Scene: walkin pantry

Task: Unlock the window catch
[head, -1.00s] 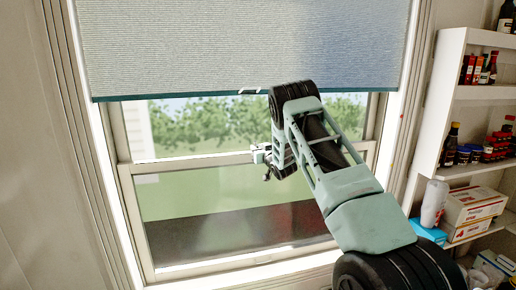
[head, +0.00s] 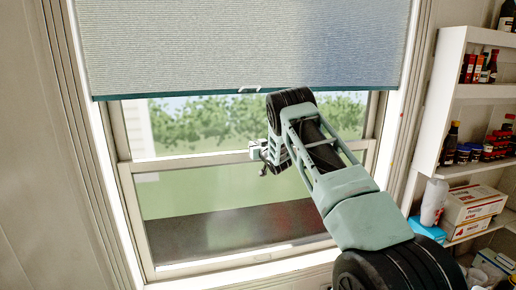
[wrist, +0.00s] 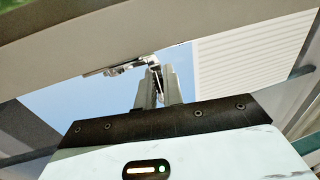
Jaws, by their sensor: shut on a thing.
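The window catch (wrist: 122,68) is a small silvery metal fitting on the pale window rail in the wrist view. Its lever end reaches between my gripper's fingertips (wrist: 157,80), which are shut on it. In the head view my gripper (head: 263,158) is at the middle rail (head: 200,163) of the sash window. The catch is mostly hidden there by the gripper and too small to make out. The wrist view does not show clearly how far the lever is turned.
A grey roller blind (head: 240,45) with a teal bottom edge and a small pull handle (head: 249,89) hangs over the upper window, close above my arm.

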